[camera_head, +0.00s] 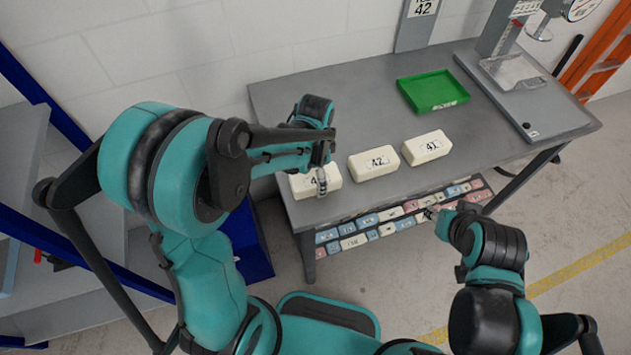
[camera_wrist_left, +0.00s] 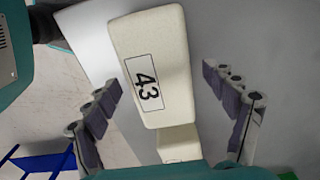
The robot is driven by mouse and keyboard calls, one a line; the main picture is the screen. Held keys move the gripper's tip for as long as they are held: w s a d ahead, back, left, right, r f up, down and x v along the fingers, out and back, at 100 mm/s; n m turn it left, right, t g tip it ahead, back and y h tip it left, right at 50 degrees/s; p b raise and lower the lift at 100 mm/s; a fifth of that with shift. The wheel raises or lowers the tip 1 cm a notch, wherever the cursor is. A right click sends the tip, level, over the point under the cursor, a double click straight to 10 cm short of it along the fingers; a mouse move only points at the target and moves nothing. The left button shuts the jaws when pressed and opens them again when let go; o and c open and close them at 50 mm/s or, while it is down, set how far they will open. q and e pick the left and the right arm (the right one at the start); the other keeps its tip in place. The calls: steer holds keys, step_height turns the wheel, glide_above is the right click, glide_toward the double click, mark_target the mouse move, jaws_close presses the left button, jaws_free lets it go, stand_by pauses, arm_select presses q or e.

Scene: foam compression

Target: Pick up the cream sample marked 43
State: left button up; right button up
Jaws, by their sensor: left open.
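The cream sample marked 43 (camera_wrist_left: 152,62) lies between the open fingers of my left gripper (camera_wrist_left: 166,115) in the left wrist view, label facing the camera. The fingers stand apart from its sides. In the head view the sample (camera_head: 333,177) sits at the left front of the grey table, and my left gripper (camera_head: 321,172) is over it, hiding part of its label. The cream samples marked 42 (camera_head: 374,163) and 41 (camera_head: 426,148) lie to its right in a row. My right gripper (camera_head: 440,212) is near the table's front edge, its fingers too small to judge.
A green tray (camera_head: 432,92) stands behind the samples. A testing machine (camera_head: 520,75) stands at the table's back right. A strip of several coloured labelled blocks (camera_head: 395,219) runs below the front edge of the grey table (camera_head: 340,97). The table's back left is clear.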

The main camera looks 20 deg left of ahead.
arm_select(q)
steer(key=shift+f, duration=0.4)
steer(key=c, duration=0.9)
